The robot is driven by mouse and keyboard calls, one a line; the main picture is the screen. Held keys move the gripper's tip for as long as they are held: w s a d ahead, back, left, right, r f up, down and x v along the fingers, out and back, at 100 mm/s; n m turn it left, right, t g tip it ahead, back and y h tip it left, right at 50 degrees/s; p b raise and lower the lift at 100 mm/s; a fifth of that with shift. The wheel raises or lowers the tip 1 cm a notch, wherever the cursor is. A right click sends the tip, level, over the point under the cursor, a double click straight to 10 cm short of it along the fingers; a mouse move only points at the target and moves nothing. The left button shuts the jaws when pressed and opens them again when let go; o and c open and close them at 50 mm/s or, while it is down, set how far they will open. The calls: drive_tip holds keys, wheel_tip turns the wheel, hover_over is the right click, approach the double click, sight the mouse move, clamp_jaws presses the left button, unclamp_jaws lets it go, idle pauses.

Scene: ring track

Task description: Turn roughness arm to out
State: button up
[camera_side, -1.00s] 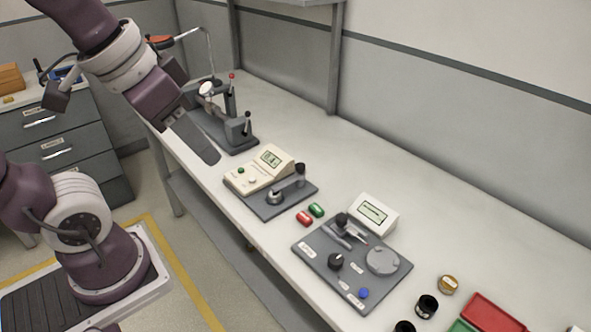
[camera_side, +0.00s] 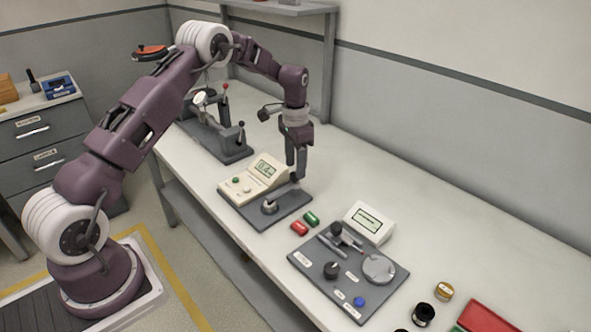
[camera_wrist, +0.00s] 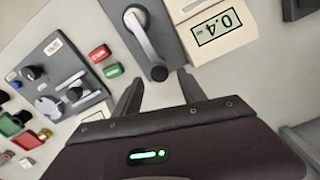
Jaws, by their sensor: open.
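The roughness unit (camera_side: 240,186) is a cream box with a display on a dark grey plate; the display (camera_wrist: 217,26) reads 0.4 in the wrist view. Its arm (camera_wrist: 146,42) is a silver lever running from a round pivot (camera_wrist: 136,17) to a black knob (camera_wrist: 158,74). The pivot also shows in the side view (camera_side: 270,207); the knob is mostly hidden there behind my fingers. My gripper (camera_side: 295,175) points down at the knob's end of the plate. In the wrist view its open fingers (camera_wrist: 159,80) stand on either side of the knob, with no clear contact.
A red block (camera_side: 299,228) and a green block (camera_side: 312,218) lie between this unit and a second grey panel (camera_side: 322,285) with knobs and a disc. A white display box (camera_side: 369,222) stands behind that panel. A lever fixture (camera_side: 222,140) stands at the left.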

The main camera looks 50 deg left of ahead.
wheel_tip(320, 180, down, 2)
drive_tip(key=shift+f, duration=0.15)
clamp_jaws()
idle(1.4)
